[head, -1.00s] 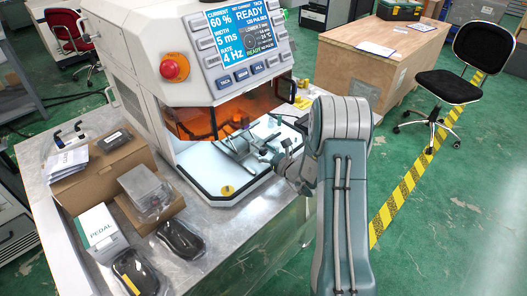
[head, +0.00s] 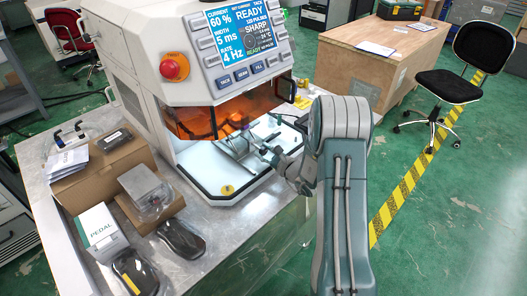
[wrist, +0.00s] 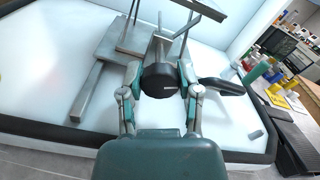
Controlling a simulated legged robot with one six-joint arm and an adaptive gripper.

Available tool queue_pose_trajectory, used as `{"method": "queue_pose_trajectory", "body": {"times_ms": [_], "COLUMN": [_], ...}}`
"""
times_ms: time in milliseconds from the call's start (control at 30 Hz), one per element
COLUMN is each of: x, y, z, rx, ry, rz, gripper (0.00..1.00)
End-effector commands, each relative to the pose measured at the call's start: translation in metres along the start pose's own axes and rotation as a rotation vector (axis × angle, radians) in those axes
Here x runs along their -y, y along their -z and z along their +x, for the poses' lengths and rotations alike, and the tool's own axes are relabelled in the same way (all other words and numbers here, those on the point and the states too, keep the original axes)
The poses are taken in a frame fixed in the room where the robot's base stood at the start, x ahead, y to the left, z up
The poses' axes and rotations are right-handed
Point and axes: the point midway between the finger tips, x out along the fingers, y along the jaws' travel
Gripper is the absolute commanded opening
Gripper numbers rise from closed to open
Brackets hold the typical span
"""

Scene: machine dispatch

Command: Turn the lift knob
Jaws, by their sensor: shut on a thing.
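The lift knob (wrist: 158,82) is a dark round knob with a small light mark on its face, at the middle of the wrist view. It sits on the end of a grey metal fixture inside the machine's lit chamber. My gripper (wrist: 159,77) is shut on it, with one finger on each side of the knob. In the head view my gripper (head: 270,153) reaches into the chamber's open front; the knob is too small there to make out clearly.
An orange shield (head: 208,120) hangs over the chamber opening, above my gripper. A black lever (wrist: 222,86) lies just right of the knob. Boxes and black pedals (head: 180,238) occupy the bench at left. A wooden crate (head: 350,72) and a chair stand at right.

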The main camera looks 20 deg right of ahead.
Motion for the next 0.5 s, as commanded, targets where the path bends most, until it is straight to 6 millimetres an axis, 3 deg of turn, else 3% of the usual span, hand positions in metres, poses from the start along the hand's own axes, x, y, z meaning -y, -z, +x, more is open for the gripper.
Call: {"method": "queue_pose_trajectory", "body": {"times_ms": [267, 300, 333, 500], "x": [0.0001, 0.0001, 0.0001, 0.0], "y": [-0.0004, -0.0004, -0.0004, -0.0005], "z": [0.0009, 0.0009, 0.0008, 0.0003], "rx": [0.001, 0.001, 0.001, 0.001], "ry": [0.0, 0.0, 0.0, 0.0], "rz": [-0.003, -0.003, -0.002, -0.001], "gripper": [0.0, 0.62, 0.76, 0.79]}}
